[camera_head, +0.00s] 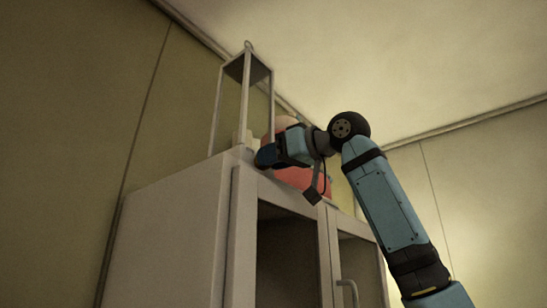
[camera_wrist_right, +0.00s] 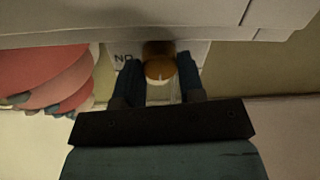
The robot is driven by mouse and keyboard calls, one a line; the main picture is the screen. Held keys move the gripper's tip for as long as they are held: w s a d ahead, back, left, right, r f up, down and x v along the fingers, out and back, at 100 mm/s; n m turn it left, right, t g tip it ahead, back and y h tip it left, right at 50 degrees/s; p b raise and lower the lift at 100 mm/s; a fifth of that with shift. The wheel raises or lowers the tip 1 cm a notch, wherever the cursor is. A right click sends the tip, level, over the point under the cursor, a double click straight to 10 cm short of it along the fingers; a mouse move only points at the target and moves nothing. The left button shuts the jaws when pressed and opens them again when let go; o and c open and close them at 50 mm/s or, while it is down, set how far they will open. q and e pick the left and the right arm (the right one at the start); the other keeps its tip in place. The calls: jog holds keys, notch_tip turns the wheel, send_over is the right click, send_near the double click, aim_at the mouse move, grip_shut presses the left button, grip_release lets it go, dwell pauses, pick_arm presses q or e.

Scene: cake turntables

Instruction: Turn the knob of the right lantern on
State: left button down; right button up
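One lantern (camera_head: 245,100) shows in the head view, a tall pale open frame with a dark top and a ring, standing on top of the cabinet. My right gripper (camera_head: 262,157) is at the foot of this lantern. In the right wrist view, a round brown-orange knob (camera_wrist_right: 160,69) with a pale mark sits between the fingertips of the right gripper (camera_wrist_right: 159,67). The fingers lie close on both sides of the knob. I cannot tell whether they touch it. Lettering shows on the pale panel (camera_wrist_right: 124,58) beside the knob. My left gripper is not in view.
A pink layered object (camera_head: 303,180) stands on the cabinet behind my right wrist, and it also shows at the left of the wrist view (camera_wrist_right: 60,80). The tall pale cabinet (camera_head: 175,230) has framed doors and a handle (camera_head: 348,288). Walls stand behind.

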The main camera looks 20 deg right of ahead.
jog(key=m, duration=0.4)
jog(key=shift+b, duration=0.4)
jog(key=o, duration=0.9)
pick_arm(q)
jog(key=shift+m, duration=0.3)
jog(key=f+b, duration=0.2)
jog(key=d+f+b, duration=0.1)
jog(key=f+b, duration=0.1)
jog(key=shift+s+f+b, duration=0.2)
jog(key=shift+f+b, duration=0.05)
jog(key=shift+b, duration=0.1)
pick_arm(e)
jog(key=v, duration=1.4)
jog(key=shift+d+f, duration=0.1)
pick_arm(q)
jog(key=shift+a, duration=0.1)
